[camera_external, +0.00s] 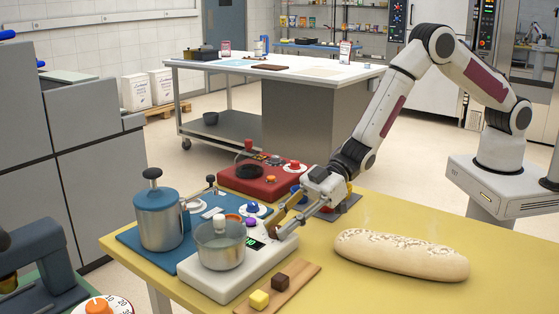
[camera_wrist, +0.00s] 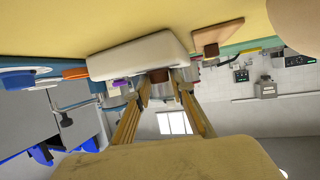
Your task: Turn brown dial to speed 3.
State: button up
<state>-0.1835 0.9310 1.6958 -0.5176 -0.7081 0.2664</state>
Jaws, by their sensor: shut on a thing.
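The white appliance (camera_external: 232,283) stands on the yellow table with a steel pot (camera_external: 219,252) on top. Its small display (camera_external: 254,243) glows green, but I cannot read a speed from it. My gripper (camera_external: 278,230) reaches down to the right end of the appliance and hides the brown dial in the external view. In the wrist view the brown dial (camera_wrist: 159,76) shows between my two fingertips (camera_wrist: 164,88), against the white body. My gripper is shut on it. The dial's pointer and marks cannot be made out.
A purple knob (camera_external: 251,222) and a blue knob (camera_external: 253,209) are close by. A red unit (camera_external: 252,181) stands behind, a blue canister (camera_external: 158,217) at left. A wooden board (camera_external: 290,285) with two cubes lies in front. A bread loaf (camera_external: 400,255) lies right, with bare table around.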

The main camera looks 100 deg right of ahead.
jog(key=shift+a+r+m+t+h, duration=0.15)
jog(key=shift+m+t+h, duration=0.15)
jog(key=shift+m+h, duration=0.25)
jog(key=shift+a+m+t+h, duration=0.1)
jog(key=shift+m+t+h, duration=0.2)
jog(key=shift+m+h, duration=0.2)
jog(key=shift+c, duration=0.2)
jog(key=shift+a+m+t+h, duration=0.1)
jog(key=shift+m+t+h, duration=0.3)
jog(key=shift+m+h, duration=0.65)
jog(key=shift+h, duration=0.5)
jog(key=o, duration=1.1)
jog(key=shift+s, duration=0.25)
jog(key=v, duration=1.1)
jog(key=shift+s, duration=0.3)
